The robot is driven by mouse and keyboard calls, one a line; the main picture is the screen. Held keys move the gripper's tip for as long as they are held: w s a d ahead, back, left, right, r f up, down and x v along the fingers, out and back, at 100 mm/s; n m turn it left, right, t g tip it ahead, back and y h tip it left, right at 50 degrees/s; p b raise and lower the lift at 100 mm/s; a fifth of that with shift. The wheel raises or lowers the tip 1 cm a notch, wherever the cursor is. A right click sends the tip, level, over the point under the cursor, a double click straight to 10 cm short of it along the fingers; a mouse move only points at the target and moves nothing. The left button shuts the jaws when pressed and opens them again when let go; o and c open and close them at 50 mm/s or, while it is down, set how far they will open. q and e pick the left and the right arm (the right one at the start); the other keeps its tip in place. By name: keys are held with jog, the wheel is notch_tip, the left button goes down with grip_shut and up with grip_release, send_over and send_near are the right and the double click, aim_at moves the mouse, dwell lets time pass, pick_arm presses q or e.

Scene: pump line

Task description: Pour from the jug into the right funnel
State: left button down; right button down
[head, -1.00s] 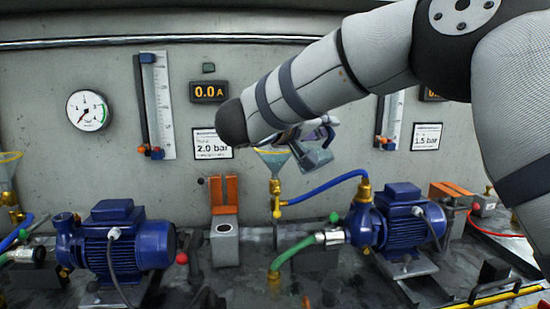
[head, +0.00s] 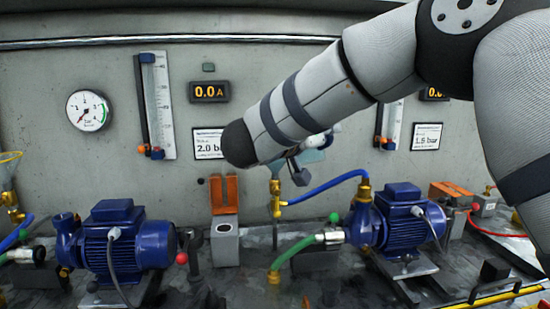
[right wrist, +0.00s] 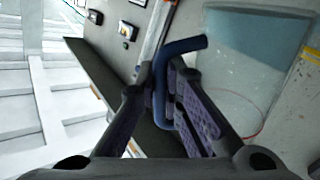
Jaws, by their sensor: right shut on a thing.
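The jug shows in the right wrist view as a large translucent vessel (right wrist: 245,85) with a dark blue handle (right wrist: 187,46). My right gripper (right wrist: 165,75) is shut on that handle. In the head view my right arm hides most of the gripper (head: 298,172), and only a small pale-teal part that seems to be the jug (head: 312,153) shows past the arm. The right funnel's bowl is hidden behind my arm; the brass fitting below it (head: 276,200) shows, with the gripper above and to its right. Any liquid stream is not visible. My left gripper is not in view.
Two blue pumps, left (head: 125,243) and right (head: 400,220), stand on the bench. A blue hose (head: 325,190) and green hose (head: 290,252) run near the fitting. A grey block with orange top (head: 225,240) stands left of it.

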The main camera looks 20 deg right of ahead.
jog(key=shift+r, duration=2.65)
jog(key=m, duration=0.3)
jog(key=shift+m+t, duration=0.3)
